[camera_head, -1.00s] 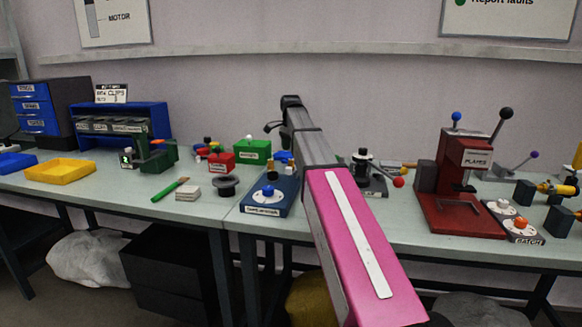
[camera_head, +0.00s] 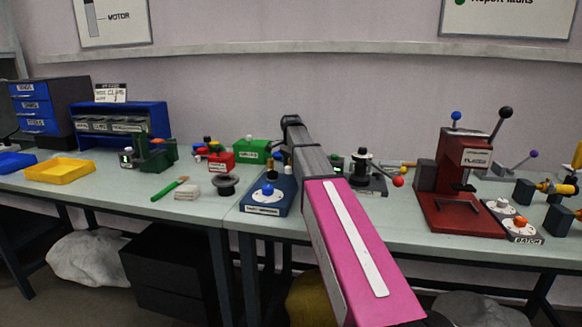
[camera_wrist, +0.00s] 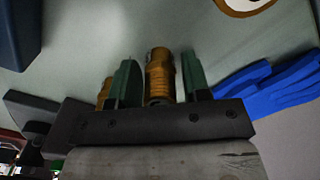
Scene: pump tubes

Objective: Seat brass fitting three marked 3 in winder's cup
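A ribbed brass fitting (camera_wrist: 160,78) lies between the two green fingers of my gripper (camera_wrist: 157,82) in the wrist view, lined up with them. The fingers are close to its sides; I cannot tell whether they press on it. No number shows on it. A second brass piece (camera_wrist: 104,92) shows partly behind the left finger. In the head view my arm hides the gripper. A black device with a red-ball handle (camera_head: 398,181) stands just right of my arm; I cannot tell whether it is the winder, and no cup is clear.
A blue base with a blue knob (camera_head: 267,189) stands left of my arm. A dark red press (camera_head: 455,185) stands to the right. Blue gloves (camera_wrist: 265,88) lie at the right in the wrist view. A yellow tray (camera_head: 60,171) is at the far left.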

